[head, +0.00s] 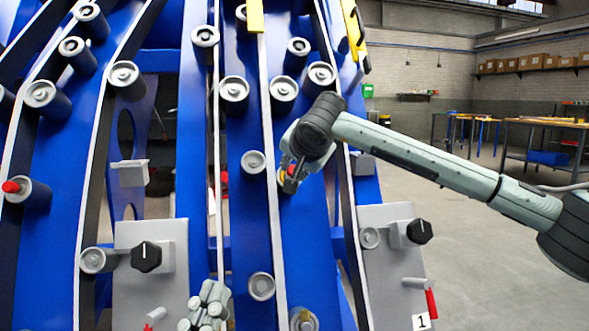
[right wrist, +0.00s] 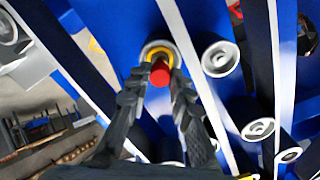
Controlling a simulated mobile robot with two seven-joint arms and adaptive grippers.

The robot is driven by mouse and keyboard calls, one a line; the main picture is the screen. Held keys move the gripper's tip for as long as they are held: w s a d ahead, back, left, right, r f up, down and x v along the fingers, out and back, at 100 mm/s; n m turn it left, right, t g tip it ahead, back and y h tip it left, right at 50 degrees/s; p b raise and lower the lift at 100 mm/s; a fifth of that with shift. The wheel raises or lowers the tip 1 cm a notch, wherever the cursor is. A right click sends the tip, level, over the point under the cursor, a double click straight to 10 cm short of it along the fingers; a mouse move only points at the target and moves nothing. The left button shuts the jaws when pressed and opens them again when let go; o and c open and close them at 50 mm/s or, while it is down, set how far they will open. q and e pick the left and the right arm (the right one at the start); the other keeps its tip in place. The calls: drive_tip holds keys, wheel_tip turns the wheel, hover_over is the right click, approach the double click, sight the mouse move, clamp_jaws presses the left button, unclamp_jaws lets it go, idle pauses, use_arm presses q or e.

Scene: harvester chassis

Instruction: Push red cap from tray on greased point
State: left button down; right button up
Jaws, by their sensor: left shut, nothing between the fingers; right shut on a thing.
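My right gripper (head: 289,180) is at the blue beam in the middle of the head view. In the right wrist view its dark fingers (right wrist: 158,88) are shut on a red cap (right wrist: 160,73). The cap also shows as a small red spot at the fingertips in the head view (head: 291,170). A grey round point with a yellow ring (right wrist: 156,50) lies directly behind the cap on the blue surface. I cannot tell whether the cap touches it. Another red cap (head: 11,187) sits on a grey cylinder at the far left.
Grey cylinders stick out of the blue beams, including one (head: 234,90) left of my right gripper and one (right wrist: 220,59) close right of it in the wrist view. Grey panels with black knobs (head: 146,257) flank the beams.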

drive_tip(key=shift+w+f, duration=0.1)
drive_tip(key=shift+x, duration=0.9)
use_arm(q)
drive_tip(key=shift+f+b, duration=0.4)
use_arm(e)
drive_tip(key=shift+v, duration=2.1)
use_arm(q)
drive_tip(key=shift+r, duration=0.15)
use_arm(e)
drive_tip(key=shift+w+a+f, duration=0.1)
drive_tip(key=shift+w, duration=0.05)
use_arm(q)
drive_tip(key=shift+s+a+r+t, duration=0.3)
drive_tip(key=shift+s+r+t, duration=0.3)
drive_tip(key=shift+r, duration=0.2)
drive_tip(key=shift+s+a+r+t, duration=0.3)
drive_tip(key=shift+s+r+t, duration=0.25)
drive_tip(key=shift+r, duration=0.25)
use_arm(e)
drive_tip(key=shift+x, duration=0.75)
use_arm(q)
drive_tip(key=shift+w, duration=0.1)
drive_tip(key=shift+f+b, duration=0.35)
drive_tip(key=shift+b, duration=0.05)
